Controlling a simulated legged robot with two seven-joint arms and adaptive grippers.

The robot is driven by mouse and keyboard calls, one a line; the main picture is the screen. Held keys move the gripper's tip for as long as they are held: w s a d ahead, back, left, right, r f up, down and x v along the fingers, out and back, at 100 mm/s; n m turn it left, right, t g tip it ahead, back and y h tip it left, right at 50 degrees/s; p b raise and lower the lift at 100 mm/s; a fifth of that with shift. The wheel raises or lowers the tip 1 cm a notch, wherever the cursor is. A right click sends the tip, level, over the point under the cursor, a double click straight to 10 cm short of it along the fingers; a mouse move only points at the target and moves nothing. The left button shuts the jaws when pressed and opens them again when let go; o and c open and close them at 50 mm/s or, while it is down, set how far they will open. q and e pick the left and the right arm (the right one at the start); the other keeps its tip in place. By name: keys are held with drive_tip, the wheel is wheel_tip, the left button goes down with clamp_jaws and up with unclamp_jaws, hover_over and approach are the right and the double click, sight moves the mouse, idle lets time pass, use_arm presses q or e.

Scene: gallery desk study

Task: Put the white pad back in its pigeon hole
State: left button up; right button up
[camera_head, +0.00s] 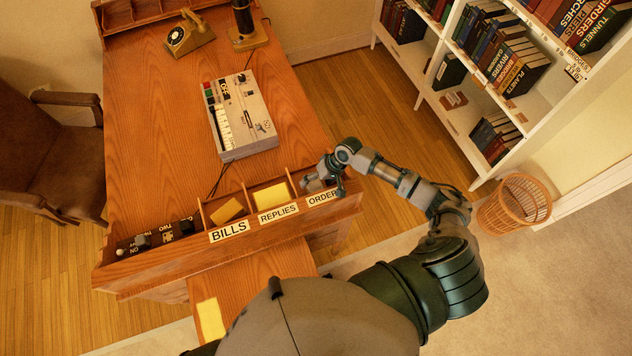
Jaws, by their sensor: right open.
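My right gripper (325,184) is open over the compartment labelled ORDERS (323,198), at the right end of the desk's front row. It hides most of that compartment, so I cannot tell whether a pad lies inside. A yellow pad (228,210) sits askew in the BILLS compartment, and another yellow pad (271,196) lies in the REPLIES compartment. A paler pad (210,320) lies on the lower wooden leaf in front of the desk. The warm light makes it hard to tell which pad is white. My left gripper is out of view.
A grey keyed machine (240,116) stands mid-desk on the wooden top (165,150). A telephone (188,36) is at the back. A switch panel (158,238) is at the front left. A wicker basket (514,203) and bookshelf (455,105) stand right.

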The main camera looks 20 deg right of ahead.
drive_tip(key=shift+r, duration=0.35)
drive_tip(key=v, duration=1.2)
drive_tip(key=shift+r, duration=0.25)
